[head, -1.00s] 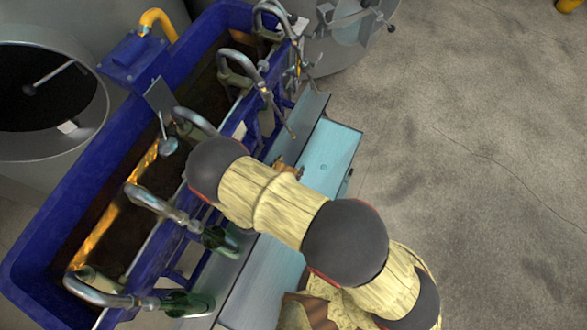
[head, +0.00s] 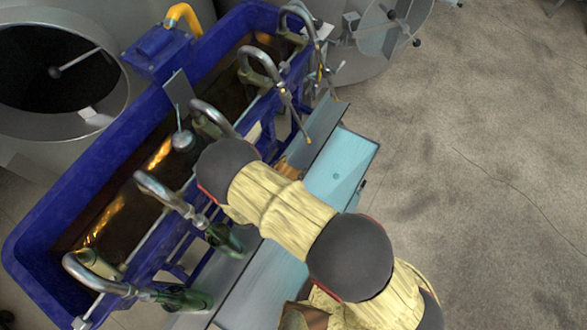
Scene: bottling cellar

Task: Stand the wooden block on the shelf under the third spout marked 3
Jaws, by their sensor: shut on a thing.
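The middle spout (head: 212,113), third from either end of the row, curves over the blue trough's near edge; its outlet is behind my arm, and no number is readable. The narrow grey shelf (head: 325,127) runs below the spouts. A small orange-brown piece (head: 286,167) shows past my arm near the shelf below that spout; it may be the wooden block, but I cannot be sure. My gripper is hidden behind my own arm, so its hold and its contact with the shelf do not show.
Green bottles (head: 224,240) (head: 186,299) stand under the two nearest spouts. A pale blue bench top (head: 343,170) lies beside the shelf. The blue trough (head: 45,215) fills the left. A brown object (head: 303,316) shows at the bottom. Open concrete floor (head: 470,190) lies to the right.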

